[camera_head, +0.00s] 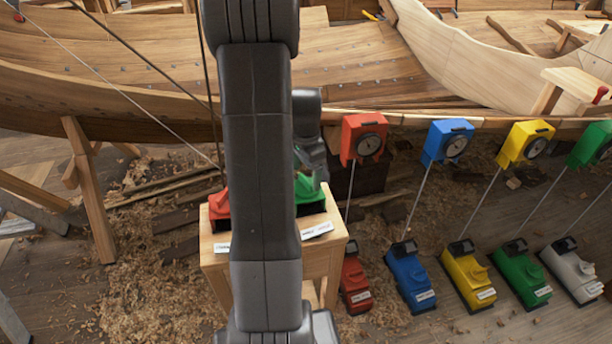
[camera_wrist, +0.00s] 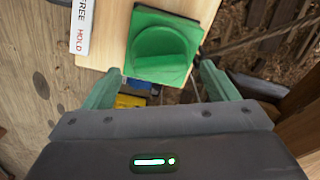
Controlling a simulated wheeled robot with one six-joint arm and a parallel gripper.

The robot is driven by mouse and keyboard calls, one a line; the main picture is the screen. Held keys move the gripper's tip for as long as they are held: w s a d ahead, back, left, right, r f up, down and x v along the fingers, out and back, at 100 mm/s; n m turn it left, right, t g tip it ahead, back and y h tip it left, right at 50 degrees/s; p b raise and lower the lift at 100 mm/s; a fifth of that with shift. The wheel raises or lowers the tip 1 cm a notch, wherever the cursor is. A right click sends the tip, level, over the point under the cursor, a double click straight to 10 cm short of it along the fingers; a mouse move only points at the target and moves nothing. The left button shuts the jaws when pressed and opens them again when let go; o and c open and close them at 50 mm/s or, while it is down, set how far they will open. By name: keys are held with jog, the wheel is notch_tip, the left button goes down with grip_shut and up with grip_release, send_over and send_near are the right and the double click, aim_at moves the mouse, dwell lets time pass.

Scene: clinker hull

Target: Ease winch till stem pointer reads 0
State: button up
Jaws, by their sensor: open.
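A green block with a rounded raised part (camera_wrist: 163,45) sits on a wooden stand (camera_head: 330,225); in the head view it shows beside my arm (camera_head: 310,208). A red block (camera_head: 219,210) sits at the stand's left. In the wrist view a white label (camera_wrist: 82,27) reads partly "REE" and "HOLD". My gripper (camera_wrist: 160,88) is open, its green fingers apart on either side below the green block, with nothing between them. Dial boxes hang along the hull: red (camera_head: 362,138), blue (camera_head: 446,142), yellow (camera_head: 523,145) and green (camera_head: 592,145). Their readings are too small to tell.
Below the boxes stand units in red (camera_head: 355,284), blue (camera_head: 408,278), yellow (camera_head: 467,277), green (camera_head: 520,275) and grey (camera_head: 572,271), several joined up by thin lines. The wooden hull (camera_head: 120,70) fills the back. Trestle legs (camera_head: 90,190) stand at left; shavings cover the floor.

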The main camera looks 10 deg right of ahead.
jog(key=shift+f, duration=1.05)
jog(key=c, duration=1)
jog(key=shift+n, duration=0.3)
jog(key=n+b, duration=0.1)
jog(key=n, duration=0.5)
jog(key=shift+b, duration=0.3)
jog(key=n, duration=0.6)
jog(key=shift+b, duration=0.4)
